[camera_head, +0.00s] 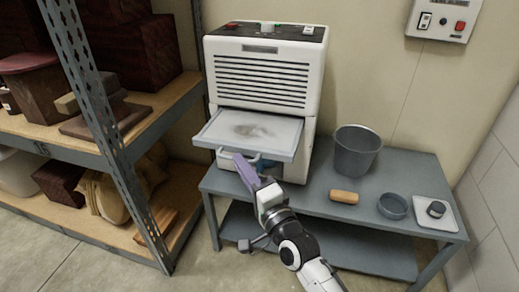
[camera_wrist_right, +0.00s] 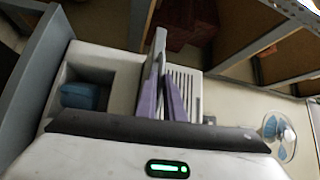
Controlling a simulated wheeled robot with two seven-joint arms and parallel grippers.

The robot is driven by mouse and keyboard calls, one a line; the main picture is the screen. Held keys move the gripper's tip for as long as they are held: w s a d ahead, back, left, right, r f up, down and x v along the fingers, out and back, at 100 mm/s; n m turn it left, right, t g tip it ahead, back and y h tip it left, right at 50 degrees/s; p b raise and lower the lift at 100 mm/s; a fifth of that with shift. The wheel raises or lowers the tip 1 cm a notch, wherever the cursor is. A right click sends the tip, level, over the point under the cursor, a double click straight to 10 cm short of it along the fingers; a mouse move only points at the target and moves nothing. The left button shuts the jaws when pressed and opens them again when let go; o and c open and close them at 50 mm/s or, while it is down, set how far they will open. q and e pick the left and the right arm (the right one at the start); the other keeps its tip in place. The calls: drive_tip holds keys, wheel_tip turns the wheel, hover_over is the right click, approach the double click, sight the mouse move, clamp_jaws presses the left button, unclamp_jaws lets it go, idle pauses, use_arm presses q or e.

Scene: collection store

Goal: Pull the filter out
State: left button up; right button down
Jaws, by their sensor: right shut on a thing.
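The white dehumidifier (camera_head: 265,75) stands on a grey table, with a louvred front. The filter (camera_head: 250,130), a flat pale panel with a dark dusty smudge, sticks out level from its front below the louvres. Its back end is hidden in the machine. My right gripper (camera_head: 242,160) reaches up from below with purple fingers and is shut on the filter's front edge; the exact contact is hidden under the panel. In the right wrist view the fingers (camera_wrist_right: 161,50) stand close together beside the filter's thin grey edge (camera_wrist_right: 139,25). My left gripper is not in view.
Below the filter is a recess with a blue part (camera_wrist_right: 84,96). On the grey table (camera_head: 310,205) stand a grey bucket (camera_head: 357,155), a tan block (camera_head: 344,197), a grey bowl (camera_head: 393,207) and a white tray (camera_head: 424,218). A loaded shelf rack (camera_head: 105,110) stands close on the left.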

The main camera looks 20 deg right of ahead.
drive_tip(key=shift+s+a, duration=0.2)
drive_tip(key=shift+s, duration=0.1)
drive_tip(key=c, duration=1.9)
unclamp_jaws()
drive_tip(key=shift+o, duration=0.2)
use_arm(q)
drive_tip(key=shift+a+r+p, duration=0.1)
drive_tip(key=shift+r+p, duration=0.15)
drive_tip(key=shift+p, duration=0.55)
use_arm(e)
drive_tip(key=v, duration=1)
drive_tip(key=shift+s, duration=0.1)
